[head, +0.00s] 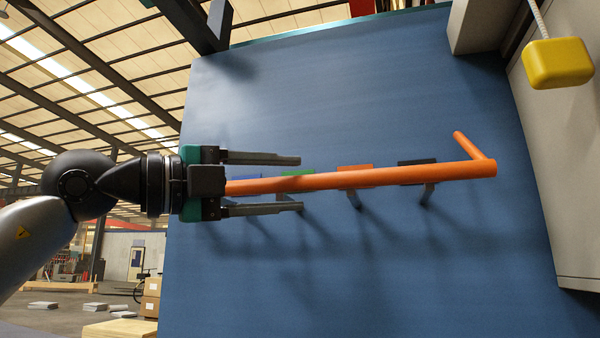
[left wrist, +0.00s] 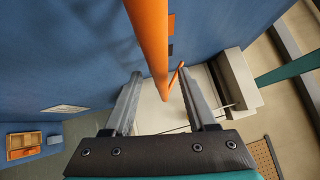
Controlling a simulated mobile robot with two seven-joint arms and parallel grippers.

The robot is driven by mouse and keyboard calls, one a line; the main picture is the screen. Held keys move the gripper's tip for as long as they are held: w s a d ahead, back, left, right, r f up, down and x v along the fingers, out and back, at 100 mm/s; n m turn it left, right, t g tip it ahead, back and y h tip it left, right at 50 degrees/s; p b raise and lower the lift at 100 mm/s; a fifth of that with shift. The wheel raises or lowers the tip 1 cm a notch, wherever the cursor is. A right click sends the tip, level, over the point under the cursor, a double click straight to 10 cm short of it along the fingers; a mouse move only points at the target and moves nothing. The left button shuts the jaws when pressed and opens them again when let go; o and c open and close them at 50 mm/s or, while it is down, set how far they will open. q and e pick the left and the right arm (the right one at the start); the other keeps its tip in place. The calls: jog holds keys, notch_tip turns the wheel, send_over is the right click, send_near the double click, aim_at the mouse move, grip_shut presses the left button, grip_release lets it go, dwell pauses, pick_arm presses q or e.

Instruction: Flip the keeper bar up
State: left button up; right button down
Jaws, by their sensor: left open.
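The keeper bar (head: 390,178) is a long orange rod lying nearly level across the blue panel, its right end slightly higher. A short orange handle (head: 472,145) angles up and left from its right end. My left gripper (head: 300,184) is open near the bar's left part, one finger above it and one below in the head view. Its palm hides the bar's left end. In the left wrist view the bar (left wrist: 149,40) runs between the open fingers (left wrist: 160,74), with a gap on each side; depth is unclear. My right gripper is not in view.
Coloured tabs, blue, green (head: 298,173), orange-red (head: 356,167) and black (head: 418,162), stand off the blue panel (head: 400,270) behind the bar. A yellow box (head: 557,63) hangs at upper right beside a grey cabinet (head: 565,190). The panel below the bar is clear.

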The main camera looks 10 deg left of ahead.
pick_arm(q)
jog(key=shift+x, duration=1.45)
jog(key=shift+s, duration=0.1)
jog(key=shift+c, duration=0.3)
grip_shut()
